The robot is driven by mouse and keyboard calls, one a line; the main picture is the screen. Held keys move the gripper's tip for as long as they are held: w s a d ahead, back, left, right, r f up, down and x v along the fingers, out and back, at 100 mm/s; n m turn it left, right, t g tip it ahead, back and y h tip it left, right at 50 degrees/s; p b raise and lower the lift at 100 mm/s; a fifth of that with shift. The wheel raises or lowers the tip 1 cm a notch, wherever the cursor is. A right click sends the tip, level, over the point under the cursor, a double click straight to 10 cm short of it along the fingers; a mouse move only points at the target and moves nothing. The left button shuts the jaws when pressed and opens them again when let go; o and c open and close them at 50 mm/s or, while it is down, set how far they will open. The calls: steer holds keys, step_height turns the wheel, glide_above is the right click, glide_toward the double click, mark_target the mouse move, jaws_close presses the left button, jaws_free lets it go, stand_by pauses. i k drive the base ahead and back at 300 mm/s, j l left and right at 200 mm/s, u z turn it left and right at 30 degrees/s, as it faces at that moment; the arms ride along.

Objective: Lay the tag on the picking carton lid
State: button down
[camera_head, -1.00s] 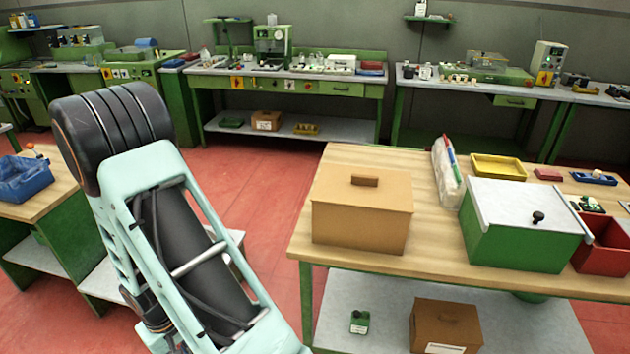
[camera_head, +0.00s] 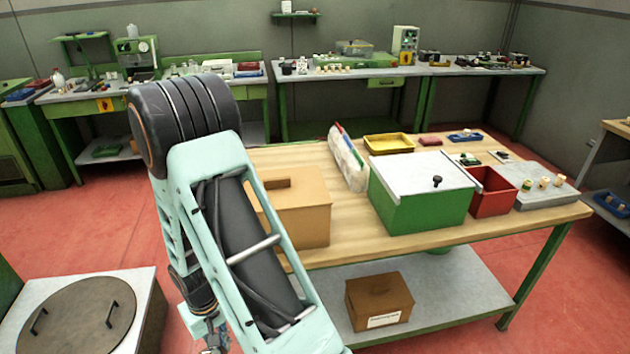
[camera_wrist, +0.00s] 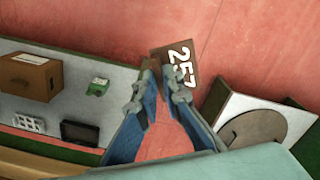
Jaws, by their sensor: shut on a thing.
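In the head view my arm hides the tag. A tan lidded carton (camera_head: 312,216) stands on the wooden table, partly behind my arm. A darker brown carton (camera_head: 379,304) with a white label is on the shelf below; it also shows in the wrist view (camera_wrist: 30,78). I cannot read which is the picking carton.
The table (camera_head: 430,240) also bears a green box (camera_head: 425,207) with a pale lid, a red bin (camera_head: 491,200) and a yellow tray (camera_head: 388,147). A low stand with a round lid (camera_head: 83,318) is at lower left. Red floor lies between.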

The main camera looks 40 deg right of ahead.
mark_target(277, 186)
steer(key=z, duration=1.1)
